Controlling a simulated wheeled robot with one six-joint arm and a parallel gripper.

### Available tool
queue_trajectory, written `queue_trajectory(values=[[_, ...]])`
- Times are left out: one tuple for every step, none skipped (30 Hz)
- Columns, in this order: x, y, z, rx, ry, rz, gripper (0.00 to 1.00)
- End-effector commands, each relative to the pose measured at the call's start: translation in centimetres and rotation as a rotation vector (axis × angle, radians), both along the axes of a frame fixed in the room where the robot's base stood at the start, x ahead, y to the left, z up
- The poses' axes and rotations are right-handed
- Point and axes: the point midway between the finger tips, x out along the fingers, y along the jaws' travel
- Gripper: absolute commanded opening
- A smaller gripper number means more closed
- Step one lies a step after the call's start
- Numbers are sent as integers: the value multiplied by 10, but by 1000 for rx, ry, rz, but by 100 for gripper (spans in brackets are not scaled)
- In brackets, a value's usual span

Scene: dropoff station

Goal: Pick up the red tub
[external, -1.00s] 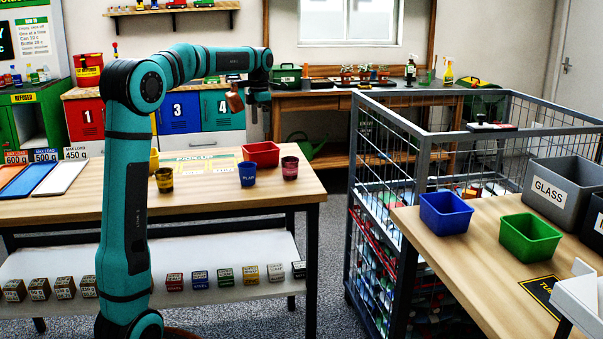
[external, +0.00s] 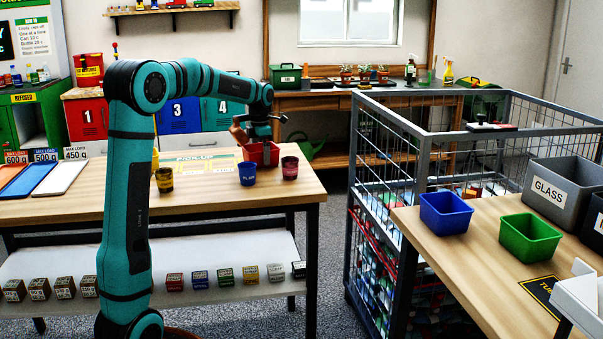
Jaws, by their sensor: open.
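The red tub (external: 268,159) stands on the wooden table at the left, near its back right part. My gripper (external: 262,141) is right above the tub and overlaps its rear rim in this view. The gripper is open. Part of the tub's opening is hidden behind the gripper, and I cannot tell whether the fingers touch the rim.
A blue cup (external: 247,173) and a dark red cup (external: 289,168) stand close in front of the tub. A metal cage (external: 350,215) stands right of the table (external: 210,200), across a floor gap.

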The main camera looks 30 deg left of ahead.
Motion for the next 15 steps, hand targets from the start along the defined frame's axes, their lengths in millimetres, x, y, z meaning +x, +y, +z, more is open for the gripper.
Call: queue_trajectory(values=[[0,0,-5,-1,-1,0,100],[0,0,-6,-1,-2,0,100],[0,0,-8,0,-2,0,100],[0,0,-8,0,-2,0,100],[0,0,-8,0,-2,0,100],[0,0,-8,0,-2,0,100],[0,0,-8,0,-2,0,100],[0,0,-8,0,-2,0,100],[0,0,-8,0,-2,0,98],[0,0,-8,0,-2,0,92],[0,0,-8,0,-2,0,86],[0,0,-8,0,-2,0,78],[0,0,-8,0,-2,0,72],[0,0,-8,0,-2,0,67],[0,0,-8,0,-2,0,63]])
